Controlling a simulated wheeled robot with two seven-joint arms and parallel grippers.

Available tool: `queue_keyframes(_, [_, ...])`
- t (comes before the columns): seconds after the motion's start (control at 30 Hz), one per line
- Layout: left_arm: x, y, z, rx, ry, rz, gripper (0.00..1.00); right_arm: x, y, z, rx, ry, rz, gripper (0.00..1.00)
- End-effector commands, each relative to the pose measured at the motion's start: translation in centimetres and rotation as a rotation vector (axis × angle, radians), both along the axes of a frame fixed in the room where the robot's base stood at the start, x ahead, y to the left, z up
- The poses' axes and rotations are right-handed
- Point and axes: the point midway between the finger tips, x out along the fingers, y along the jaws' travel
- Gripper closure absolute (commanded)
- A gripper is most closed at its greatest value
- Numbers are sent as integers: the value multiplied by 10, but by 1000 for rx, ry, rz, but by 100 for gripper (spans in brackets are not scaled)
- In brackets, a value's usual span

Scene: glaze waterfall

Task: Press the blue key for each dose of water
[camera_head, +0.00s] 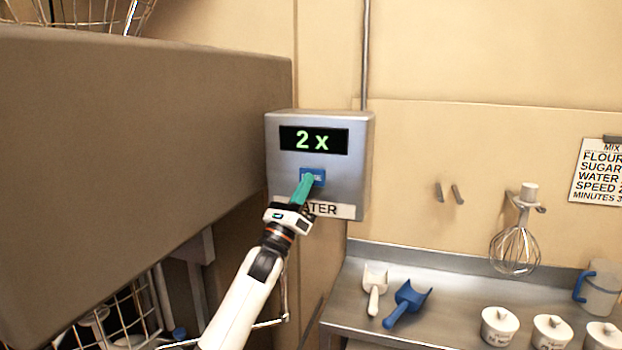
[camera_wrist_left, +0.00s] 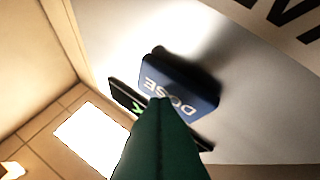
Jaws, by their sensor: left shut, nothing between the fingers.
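The grey water box (camera_head: 352,165) hangs on the wall, with a display (camera_head: 313,140) that reads "2 x" in green. Below the display is the blue key (camera_head: 318,174), and under that a label ending in "ATER". My left gripper (camera_head: 306,180) is shut and empty, its green fingers at the lower left of the key and covering part of it. In the left wrist view the blue key (camera_wrist_left: 190,85) reads "DOSE", and the green fingertips (camera_wrist_left: 158,105) overlap its edge. I cannot tell whether they touch it. My right gripper is not in view.
A large brown cabinet side (camera_head: 140,140) fills the left. At the lower right a metal shelf (camera_head: 440,262) holds a white scoop (camera_head: 374,285), a blue scoop (camera_head: 408,300), several lidded pots and a jug (camera_head: 598,290). A whisk (camera_head: 516,245) hangs above, near a recipe sheet (camera_head: 597,172).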

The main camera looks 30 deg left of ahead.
Motion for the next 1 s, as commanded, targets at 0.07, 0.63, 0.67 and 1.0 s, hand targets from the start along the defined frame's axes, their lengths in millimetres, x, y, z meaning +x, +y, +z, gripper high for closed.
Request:
queue_keyframes(0.07, [-4, -1, -1, 0, 1, 0, 100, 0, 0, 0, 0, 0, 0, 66])
queue_keyframes(0.63, [-17, -4, -1, -1, 0, 0, 100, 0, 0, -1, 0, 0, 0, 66])
queue_keyframes(0.67, [-19, -5, -1, -1, 1, 0, 100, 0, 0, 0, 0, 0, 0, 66])
queue_keyframes(1.0, [-51, -13, -1, 0, 1, -1, 100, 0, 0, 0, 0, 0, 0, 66])
